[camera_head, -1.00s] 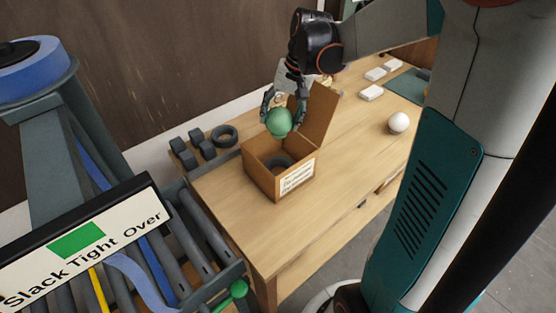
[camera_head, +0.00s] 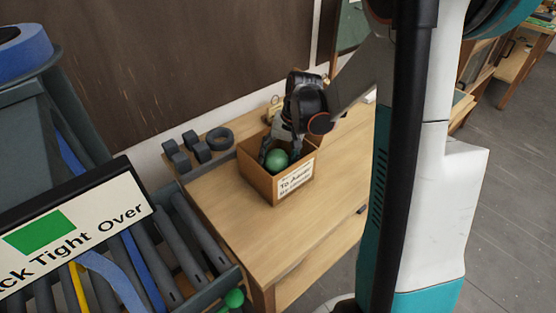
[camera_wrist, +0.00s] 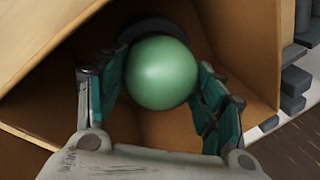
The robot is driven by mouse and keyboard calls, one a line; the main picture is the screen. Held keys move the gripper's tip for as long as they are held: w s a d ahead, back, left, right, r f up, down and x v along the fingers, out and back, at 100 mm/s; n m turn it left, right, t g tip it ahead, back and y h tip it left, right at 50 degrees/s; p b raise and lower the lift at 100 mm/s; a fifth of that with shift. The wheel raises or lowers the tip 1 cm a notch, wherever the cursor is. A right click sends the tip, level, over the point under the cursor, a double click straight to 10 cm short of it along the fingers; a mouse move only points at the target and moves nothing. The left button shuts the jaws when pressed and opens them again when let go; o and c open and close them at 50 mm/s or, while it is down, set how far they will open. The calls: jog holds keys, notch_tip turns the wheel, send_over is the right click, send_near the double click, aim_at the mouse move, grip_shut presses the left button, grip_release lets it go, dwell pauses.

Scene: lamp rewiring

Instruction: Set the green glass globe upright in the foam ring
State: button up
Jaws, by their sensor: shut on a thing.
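The green glass globe (camera_head: 277,159) is inside the open cardboard box (camera_head: 258,181), held by my gripper (camera_head: 278,155). In the wrist view the globe (camera_wrist: 161,73) sits between the two teal-padded fingers of my gripper (camera_wrist: 162,85), which are shut on it. A dark foam ring (camera_wrist: 150,28) in the box shows partly behind the globe; the globe hides much of it. I cannot tell whether the globe touches the ring.
The box walls (camera_wrist: 240,50) stand close around my fingers. Grey foam blocks (camera_head: 195,150) and another dark ring (camera_head: 219,138) lie left of the box on the wooden table (camera_head: 240,222). The table front is clear. A roller conveyor (camera_head: 170,240) stands at left.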

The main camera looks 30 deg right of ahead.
jog(key=shift+f, duration=0.2)
jog(key=shift+f+b, duration=0.35)
jog(key=shift+f, duration=0.05)
jog(key=o, duration=1.1)
jog(key=shift+r, duration=0.1)
jog(key=shift+c, duration=0.2)
jog(key=p+v, duration=0.4)
jog(key=v, duration=0.8)
jog(key=shift+r+p, duration=0.35)
jog(key=shift+r, duration=0.05)
jog(key=shift+a, duration=0.1)
